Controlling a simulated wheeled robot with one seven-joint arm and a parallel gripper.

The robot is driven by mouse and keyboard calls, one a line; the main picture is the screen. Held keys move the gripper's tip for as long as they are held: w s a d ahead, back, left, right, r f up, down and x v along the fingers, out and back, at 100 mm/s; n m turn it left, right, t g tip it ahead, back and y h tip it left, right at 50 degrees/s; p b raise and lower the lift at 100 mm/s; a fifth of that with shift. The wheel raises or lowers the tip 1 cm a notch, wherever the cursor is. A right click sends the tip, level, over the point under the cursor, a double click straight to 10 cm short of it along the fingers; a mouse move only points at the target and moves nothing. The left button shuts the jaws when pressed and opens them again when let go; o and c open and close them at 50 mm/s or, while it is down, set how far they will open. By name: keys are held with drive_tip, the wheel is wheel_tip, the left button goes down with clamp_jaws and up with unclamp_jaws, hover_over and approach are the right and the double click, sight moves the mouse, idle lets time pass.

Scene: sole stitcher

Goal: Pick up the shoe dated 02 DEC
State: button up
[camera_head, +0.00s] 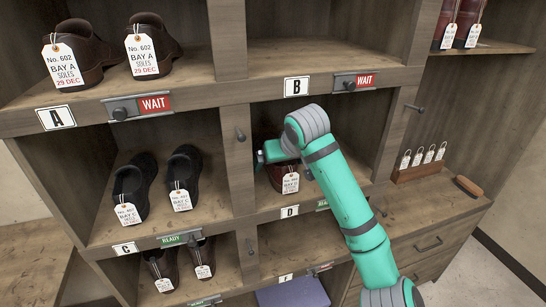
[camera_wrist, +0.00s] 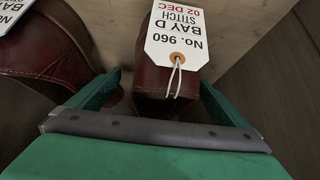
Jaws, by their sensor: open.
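The shoe dated 02 DEC (camera_wrist: 150,88) is dark red-brown and shows in the wrist view between my open fingers. Its white tag (camera_wrist: 178,38) appears upside down and reads No. 960, BAY D, STITCH, 02 DEC. My gripper (camera_wrist: 160,82) is open, one finger on each side of the shoe's near end; whether they touch it I cannot tell. A second dark red shoe (camera_wrist: 45,48) lies to the left, its tag cut off by the frame. In the head view my gripper (camera_head: 264,157) reaches into bay D, largely covering the shoes there.
Wooden partitions (camera_head: 236,130) close in bay D. Bay A above left holds brown shoes (camera_head: 78,48); bay C holds black shoes (camera_head: 130,185). Bay B (camera_head: 310,55) is empty. A right-hand counter (camera_head: 425,205) carries a tag rack (camera_head: 418,172) and a brush (camera_head: 468,186).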

drive_tip(key=w, duration=0.1)
drive_tip(key=w+a, duration=0.1)
drive_tip(key=w, duration=0.3)
drive_tip(key=shift+a+f, duration=0.2)
drive_tip(key=shift+a, duration=0.1)
drive_tip(key=shift+w+a+f, duration=0.1)
drive_tip(key=shift+w+f, duration=0.05)
drive_tip(key=shift+f, duration=0.15)
drive_tip(key=shift+w, duration=0.1)
drive_tip(key=c, duration=1.5)
